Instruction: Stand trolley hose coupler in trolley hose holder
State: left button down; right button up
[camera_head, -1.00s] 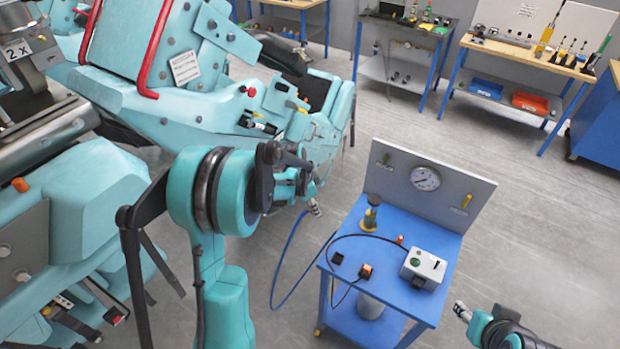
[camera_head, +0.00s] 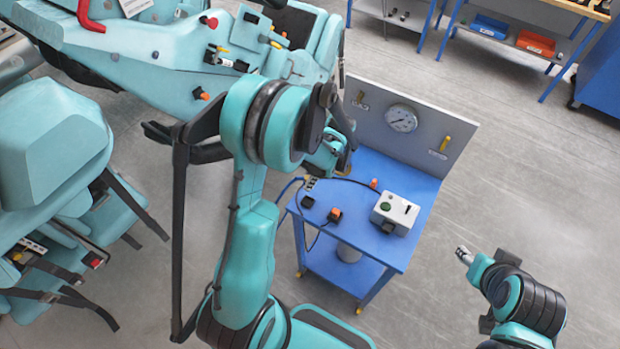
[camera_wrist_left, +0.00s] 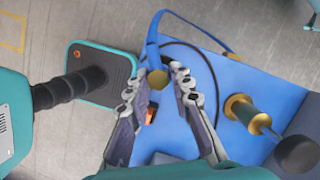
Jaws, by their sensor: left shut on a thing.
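My left gripper (camera_head: 311,183) hangs over the left part of the blue trolley. In the left wrist view my left gripper (camera_wrist_left: 156,80) is shut on the brass-coloured hose coupler (camera_wrist_left: 157,79), with the blue hose (camera_wrist_left: 152,45) running up from it. A brass-coloured stand with a round base (camera_wrist_left: 240,106) and a dark round top (camera_wrist_left: 297,154), which looks like the hose holder, stands on the trolley to the right of the gripper, apart from the coupler.
The large teal machine (camera_head: 175,60) stands left. Floor at right is clear.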

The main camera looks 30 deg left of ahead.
pick_arm(q)
jog(key=shift+s+a+f+b, duration=0.1)
jog(key=shift+f+b, duration=0.45)
jog(key=shift+f, duration=0.1)
notch_tip(320, 180, down, 5)
jog(key=b, duration=0.4)
jog(key=shift+r, duration=0.2)
jog(key=shift+b, duration=0.7)
dwell(1.0)
jog(key=shift+f+b, duration=1.55)
dwell(0.4)
jog(key=c, duration=1.3)
grip_release()
jog(key=shift+o, duration=0.2)
